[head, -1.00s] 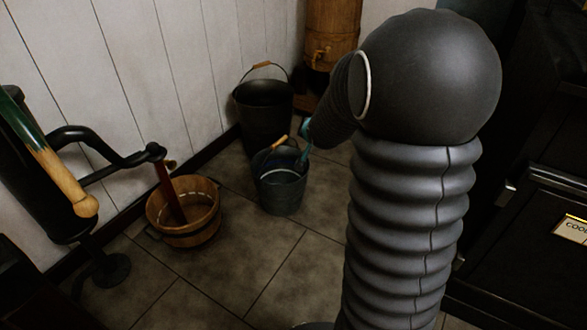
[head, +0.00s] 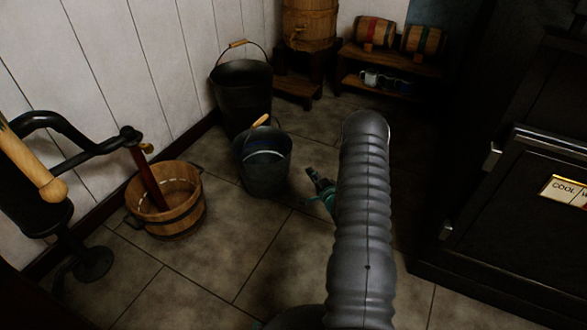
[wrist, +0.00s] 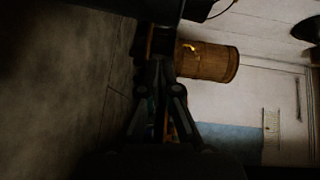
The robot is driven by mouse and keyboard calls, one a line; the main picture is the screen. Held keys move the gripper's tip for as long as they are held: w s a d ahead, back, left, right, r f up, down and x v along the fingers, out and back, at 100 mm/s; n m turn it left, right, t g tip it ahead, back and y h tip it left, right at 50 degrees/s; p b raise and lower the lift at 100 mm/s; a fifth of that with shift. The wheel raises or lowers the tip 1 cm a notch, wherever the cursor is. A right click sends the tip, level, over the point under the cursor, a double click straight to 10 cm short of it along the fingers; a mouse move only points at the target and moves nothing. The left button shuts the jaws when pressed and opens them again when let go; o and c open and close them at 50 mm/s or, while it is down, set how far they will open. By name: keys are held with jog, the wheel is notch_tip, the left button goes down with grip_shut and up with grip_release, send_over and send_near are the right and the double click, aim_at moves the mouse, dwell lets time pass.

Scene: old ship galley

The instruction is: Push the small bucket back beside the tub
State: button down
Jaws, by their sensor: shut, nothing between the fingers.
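The small bucket (head: 264,172) is dark grey metal with a wooden grip on its handle. It stands upright on the tiled floor in the head view. The tub (head: 188,216) is wooden, low and round, to the left of the bucket with a strip of floor between. My gripper (head: 314,178) is to the right of the small bucket, low and apart from it, partly hidden by my arm. It is shut and empty. In the wrist view the gripper (wrist: 157,66) also shows, dark; neither the small bucket nor the tub can be made out there.
A larger black bucket (head: 240,100) stands right behind the small one, by the white wall. A pump with a black curved pipe (head: 60,125) is at left. A barrel (head: 308,25) and a low shelf (head: 385,68) are behind; a dark cabinet (head: 510,220) is at right. Floor in front is clear.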

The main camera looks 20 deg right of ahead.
notch_tip(320, 180, down, 4)
jog(key=s+m, duration=0.1)
jog(key=s, duration=0.1)
jog(key=w+a+b, duration=0.1)
jog(key=w+a, duration=0.2)
jog(key=w, duration=0.9)
jog(key=shift+w+t+b, duration=0.15)
jog(key=shift+t+b, duration=0.15)
jog(key=shift+t, duration=0.1)
